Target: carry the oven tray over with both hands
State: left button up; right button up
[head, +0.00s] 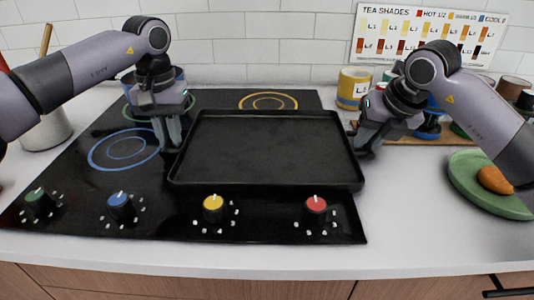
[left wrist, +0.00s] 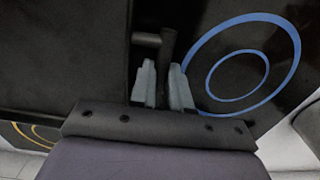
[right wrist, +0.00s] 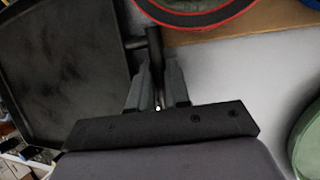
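The black rectangular oven tray (head: 265,150) is empty and lies level over the right part of the black cooktop. I cannot tell if it is slightly raised. My left gripper (head: 168,148) is at the tray's left side. In the left wrist view its two fingers (left wrist: 163,75) stand closely on either side of the tray's dark handle (left wrist: 169,45). My right gripper (head: 362,150) is at the tray's right side. In the right wrist view its fingers (right wrist: 158,75) close around the other handle (right wrist: 154,42). The tray's side handles are mostly hidden in the head view.
The cooktop (head: 85,205) has coloured rings and several front knobs. White counter lies to the right, with a green plate (head: 470,185) holding an orange item. A yellow mug (head: 353,88) and other mugs stand behind my right gripper.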

pick_arm(q)
jog(key=o, duration=0.3)
pick_arm(e)
jog(key=o, duration=0.3)
pick_arm(q)
jog(key=shift+o, duration=0.2)
pick_arm(e)
jog(key=shift+o, duration=0.2)
